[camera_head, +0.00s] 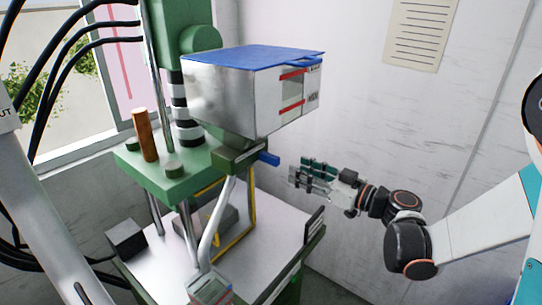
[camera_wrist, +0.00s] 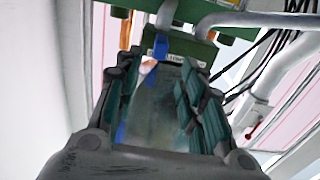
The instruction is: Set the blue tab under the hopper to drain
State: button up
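The blue tab (camera_head: 268,159) sticks out to the right from a green block (camera_head: 238,154) under the metal hopper (camera_head: 225,95). My gripper (camera_head: 300,174) is to the right of the tab and slightly lower, apart from it, with its fingers pointing left toward it. In the wrist view the tab (camera_wrist: 160,47) shows just beyond the fingertips, roughly centred between them. My gripper (camera_wrist: 156,72) is open there, with a wide gap between its green-padded fingers and nothing held.
The hopper has a blue lid (camera_head: 250,57) and hangs above my gripper's level. A green press plate (camera_head: 165,180) stands left of it. A bent grey pipe (camera_head: 212,235) runs down below the block. The white table (camera_head: 270,222) lies below. The white wall (camera_head: 400,130) is behind.

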aim_at(278, 162)
jog(key=x, duration=1)
jog(key=shift+w+a, duration=0.25)
jog(key=shift+a, duration=0.05)
jog(key=shift+c, duration=0.3)
grip_shut()
